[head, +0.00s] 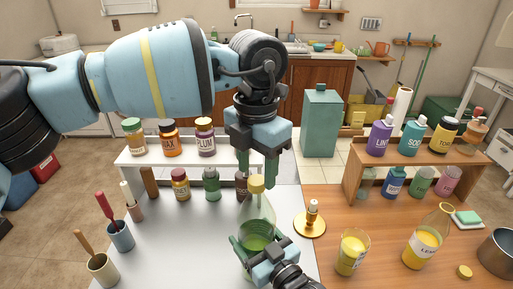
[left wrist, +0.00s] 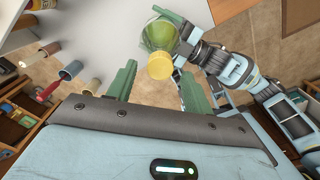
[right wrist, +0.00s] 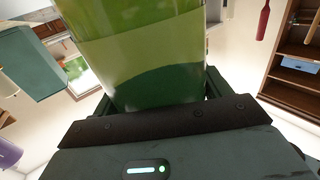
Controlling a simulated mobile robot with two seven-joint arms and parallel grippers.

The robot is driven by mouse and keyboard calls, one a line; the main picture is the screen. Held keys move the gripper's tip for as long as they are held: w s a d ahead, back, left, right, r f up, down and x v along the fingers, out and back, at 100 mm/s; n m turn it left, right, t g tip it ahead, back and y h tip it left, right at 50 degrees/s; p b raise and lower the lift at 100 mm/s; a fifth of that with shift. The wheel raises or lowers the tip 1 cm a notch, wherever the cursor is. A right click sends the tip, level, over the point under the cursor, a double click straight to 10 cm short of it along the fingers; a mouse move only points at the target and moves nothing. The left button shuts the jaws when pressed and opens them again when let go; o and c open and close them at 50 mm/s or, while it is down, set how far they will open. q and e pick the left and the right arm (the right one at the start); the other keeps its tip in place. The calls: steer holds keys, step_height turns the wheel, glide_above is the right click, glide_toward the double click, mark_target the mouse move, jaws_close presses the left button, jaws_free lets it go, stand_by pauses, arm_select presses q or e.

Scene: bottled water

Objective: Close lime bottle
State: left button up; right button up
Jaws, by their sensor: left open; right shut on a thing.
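The lime bottle (head: 258,222) is clear, with green liquid in its lower part. It stands about upright near the front middle, over the white table. A yellow cap (head: 256,186) sits at its mouth; it also shows in the left wrist view (left wrist: 160,66). How tightly it sits I cannot tell. My left gripper (head: 257,178) points down from above, open, its fingers on either side of the cap with gaps. My right gripper (head: 262,256) is shut on the bottle's lower body. In the right wrist view the bottle (right wrist: 150,60) fills the space between the fingers.
A brass stand (head: 310,222), a yellow glass (head: 352,252), a lemon bottle (head: 424,248) and a loose cap (head: 464,271) are on the wooden table at right. Shelves of jars stand behind on both sides. Cups with tools (head: 121,237) stand at left.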

arm_select(q)
steer(key=shift+f, duration=0.85)
steer(key=c, duration=1.1)
steer(key=shift+o, duration=0.2)
steer(key=o, duration=1.1)
steer(key=shift+o, duration=0.2)
steer(key=shift+r, duration=0.1)
step_height(320, 180, up, 12)
